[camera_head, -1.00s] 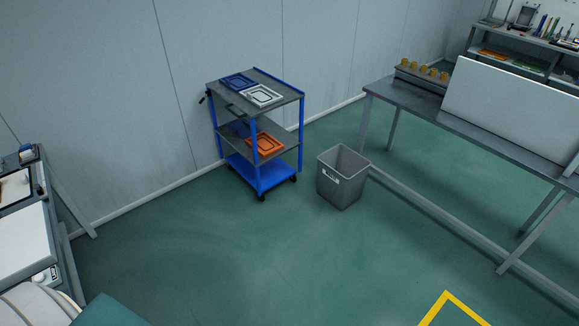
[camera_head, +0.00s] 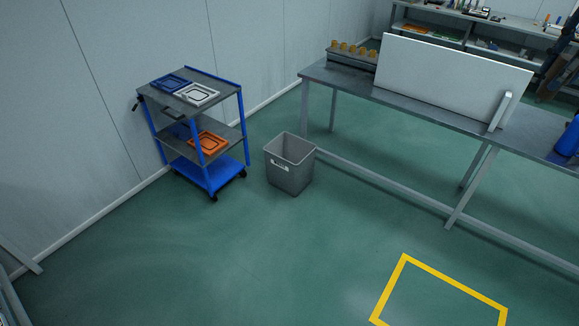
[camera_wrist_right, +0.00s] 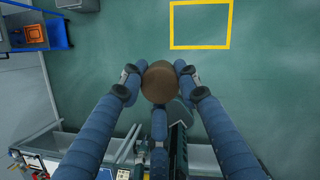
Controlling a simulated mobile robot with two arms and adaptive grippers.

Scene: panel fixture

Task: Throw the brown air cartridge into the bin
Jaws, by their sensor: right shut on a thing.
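The brown air cartridge (camera_wrist_right: 160,84) shows as a round brown end in the right wrist view. My right gripper (camera_wrist_right: 157,80) is shut on it, with blue-grey fingers on both sides and a further finger below. The cartridge's far side is hidden. The grey bin (camera_head: 290,178) stands open on the green floor in the head view, between the cart and the long table, with a white label on its front. I see nothing in its visible interior. My left gripper is in neither current view.
A blue cart (camera_head: 228,172) with trays stands left of the bin and also shows in the wrist view (camera_wrist_right: 58,32). A long grey table (camera_head: 400,98) carries a white panel (camera_head: 440,78). A yellow floor outline (camera_head: 455,282) lies at front right. The floor before the bin is clear.

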